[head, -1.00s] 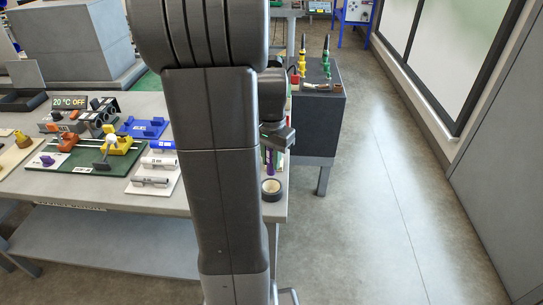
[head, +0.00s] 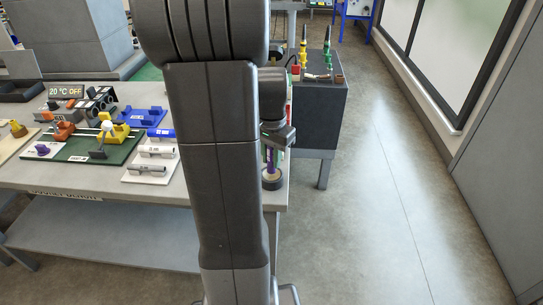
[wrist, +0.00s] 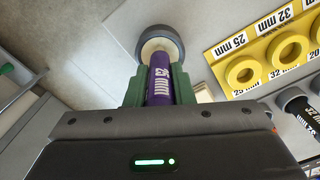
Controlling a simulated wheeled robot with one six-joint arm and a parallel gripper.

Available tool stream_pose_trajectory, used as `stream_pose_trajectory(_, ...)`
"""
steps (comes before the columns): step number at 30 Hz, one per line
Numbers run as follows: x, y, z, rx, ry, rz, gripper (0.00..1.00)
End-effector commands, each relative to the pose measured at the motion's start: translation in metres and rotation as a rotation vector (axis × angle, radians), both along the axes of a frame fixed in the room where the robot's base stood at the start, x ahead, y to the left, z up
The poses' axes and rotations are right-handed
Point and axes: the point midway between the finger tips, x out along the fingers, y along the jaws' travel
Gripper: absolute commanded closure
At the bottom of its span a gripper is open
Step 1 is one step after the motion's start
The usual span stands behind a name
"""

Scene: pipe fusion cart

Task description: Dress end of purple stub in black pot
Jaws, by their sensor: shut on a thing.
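My gripper (wrist: 158,90) is shut on the purple stub (wrist: 160,88), marked 25 mm, with its green fingers on both sides of it. The stub points away from the wrist toward the black pot (wrist: 176,37), a round dark cup with a pale inside. Its far end overlaps the pot's mouth in the wrist view; I cannot tell whether it is inside or just above. In the head view the stub (head: 270,156) hangs upright below the gripper (head: 278,142), directly over the black pot (head: 272,182) at the table's right edge.
A yellow plate with sized rings (wrist: 265,62) lies to the right in the wrist view, with a dark stub (wrist: 303,110) near it. My arm hides the table's middle in the head view. A dark cabinet (head: 318,112) stands beyond the table.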

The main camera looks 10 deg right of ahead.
Motion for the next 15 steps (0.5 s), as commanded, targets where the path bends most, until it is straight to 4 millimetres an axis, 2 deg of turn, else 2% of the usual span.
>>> stream_pose_trajectory(15, -0.0001, 0.0001, -0.008, 0.0, 0.0, 0.0, 1.0)
